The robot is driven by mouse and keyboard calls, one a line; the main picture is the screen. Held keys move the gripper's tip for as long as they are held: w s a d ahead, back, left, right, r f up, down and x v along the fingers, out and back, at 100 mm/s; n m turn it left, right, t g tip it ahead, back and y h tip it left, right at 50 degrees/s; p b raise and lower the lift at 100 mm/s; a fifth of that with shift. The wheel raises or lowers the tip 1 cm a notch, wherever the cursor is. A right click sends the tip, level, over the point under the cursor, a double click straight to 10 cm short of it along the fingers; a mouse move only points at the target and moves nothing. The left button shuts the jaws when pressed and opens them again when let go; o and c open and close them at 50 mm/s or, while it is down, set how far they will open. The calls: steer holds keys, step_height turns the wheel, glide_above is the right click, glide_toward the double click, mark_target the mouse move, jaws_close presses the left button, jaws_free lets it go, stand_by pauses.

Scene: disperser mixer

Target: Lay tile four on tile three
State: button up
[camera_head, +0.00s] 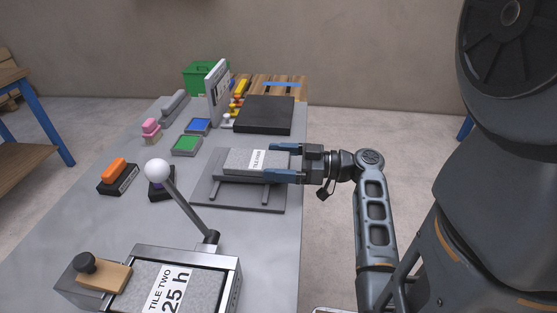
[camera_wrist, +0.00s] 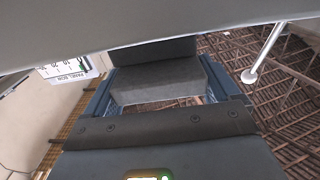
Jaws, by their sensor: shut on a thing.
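My gripper (camera_head: 268,162) comes from the right, one blue finger on each long side of a grey speckled tile (camera_head: 238,161). It is shut on this tile. A white label faces up on it, starting "TILE"; the rest is too small to read surely. The tile lies level over a dark grey plate (camera_head: 240,203) with two bars; whether it touches them I cannot tell. In the wrist view a grey block (camera_wrist: 160,82) shows between the fingers. No second tile can be told apart beneath it. Another tile, marked TILE TWO (camera_head: 160,290), lies in the metal-framed box in front.
A lever with a white ball knob (camera_head: 158,170) stands up left of the plate. Green (camera_head: 186,145) and blue (camera_head: 198,126) pads, an orange-topped block (camera_head: 113,168) and a black slab (camera_head: 264,114) lie farther back. An upright panel (camera_head: 218,92) stands behind. Bare table shows at left centre.

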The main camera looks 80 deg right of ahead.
steer(key=o, duration=1.2)
steer(key=shift+f, duration=0.1)
steer(key=shift+s, duration=0.4)
steer(key=s, duration=0.3)
steer(key=s+b, duration=0.1)
steer(key=s, duration=0.3)
steer(key=s+d+b, duration=0.1)
steer(key=s, duration=0.3)
steer(key=shift+s, duration=0.15)
